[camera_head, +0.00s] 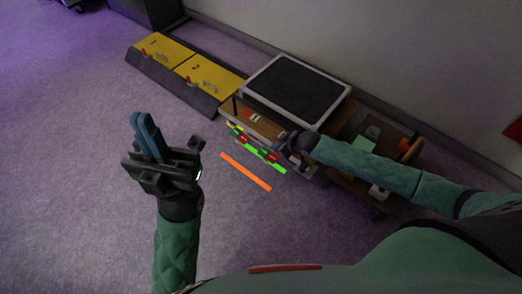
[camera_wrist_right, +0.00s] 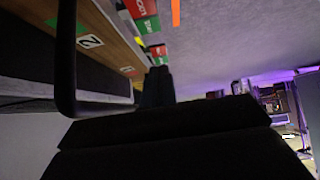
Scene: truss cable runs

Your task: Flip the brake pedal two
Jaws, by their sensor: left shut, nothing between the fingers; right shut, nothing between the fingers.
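Red-and-green pedals (camera_head: 268,155) sit in a row along the front edge of a wooden board on a cart. In the right wrist view, one red-and-green pedal (camera_wrist_right: 146,16) lies beside a white "2" label (camera_wrist_right: 90,41); I take it as brake pedal two. Another red-and-green piece (camera_wrist_right: 158,50) is nearer the fingers. My right gripper (camera_head: 283,141) is shut and empty, close to the board's front edge; its fingers (camera_wrist_right: 157,85) point along the pedal row. Contact cannot be told. My left gripper (camera_head: 146,122) is shut and empty, raised over open floor.
A black-topped case (camera_head: 292,90) stands behind the board. A black bar (camera_wrist_right: 67,60) rises beside it. Yellow ramps (camera_head: 186,70) marked 1 and 2 lie at the back left. Orange (camera_head: 246,172) and green (camera_head: 264,157) strips lie before the cart.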

